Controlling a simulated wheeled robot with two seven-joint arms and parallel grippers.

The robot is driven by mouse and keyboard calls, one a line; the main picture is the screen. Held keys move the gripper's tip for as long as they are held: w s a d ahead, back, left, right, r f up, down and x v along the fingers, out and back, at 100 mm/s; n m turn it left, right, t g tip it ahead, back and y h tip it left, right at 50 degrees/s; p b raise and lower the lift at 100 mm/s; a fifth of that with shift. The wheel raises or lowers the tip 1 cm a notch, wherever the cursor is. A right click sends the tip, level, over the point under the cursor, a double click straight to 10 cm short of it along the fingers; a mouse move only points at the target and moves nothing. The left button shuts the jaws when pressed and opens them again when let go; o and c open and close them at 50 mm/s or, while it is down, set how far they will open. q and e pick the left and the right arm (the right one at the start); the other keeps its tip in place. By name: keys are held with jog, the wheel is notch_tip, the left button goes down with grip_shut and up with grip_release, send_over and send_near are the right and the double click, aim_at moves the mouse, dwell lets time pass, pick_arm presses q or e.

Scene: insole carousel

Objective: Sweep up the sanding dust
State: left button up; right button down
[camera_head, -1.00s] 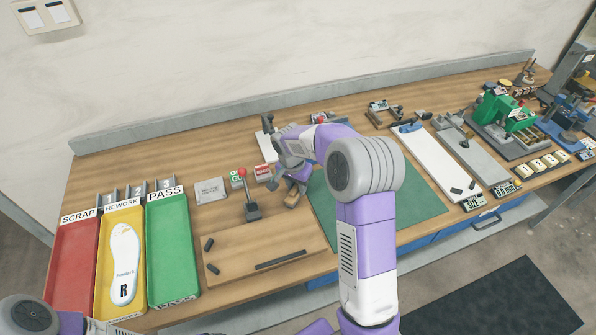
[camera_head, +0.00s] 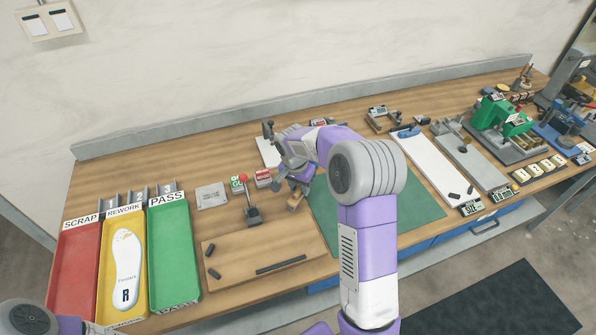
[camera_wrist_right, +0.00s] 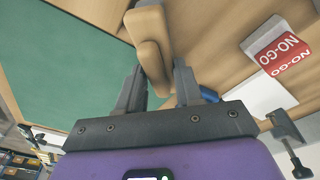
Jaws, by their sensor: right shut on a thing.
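My right gripper (camera_head: 299,188) is shut on a tan wooden-looking piece, which seems to be a brush (camera_head: 295,203). It is at the left edge of the green mat (camera_head: 385,207). In the right wrist view the brush (camera_wrist_right: 150,45) sits between the two fingers (camera_wrist_right: 153,88), with its bristles not discernible. The mat fills the left of that view (camera_wrist_right: 65,55). I cannot make out sanding dust in either view. My left gripper is outside the picture; only part of my left arm shows at bottom left.
A red-knobbed lever (camera_head: 251,205), a wooden board (camera_head: 265,252) and NO-GO block (camera_head: 263,178) are close left. Red (camera_head: 77,265), yellow (camera_head: 108,225) and green (camera_head: 172,250) trays stand at left. A white board (camera_head: 435,165) and several fixtures are at right. A clamp (camera_wrist_right: 287,135) is near the wrist.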

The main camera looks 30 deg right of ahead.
jog(key=shift+d+r, duration=0.2)
jog(key=shift+r, duration=0.4)
jog(key=shift+a+r+p, duration=0.2)
jog(key=shift+r+p, duration=0.35)
jog(key=shift+r, duration=0.05)
jog(key=shift+a+r+p, duration=0.2)
jog(key=shift+r+p, duration=0.3)
jog(key=shift+r, duration=0.05)
notch_tip(320, 180, up, 2)
jog(key=shift+r+p, duration=0.1)
jog(key=shift+p, duration=0.65)
jog(key=shift+r, duration=0.15)
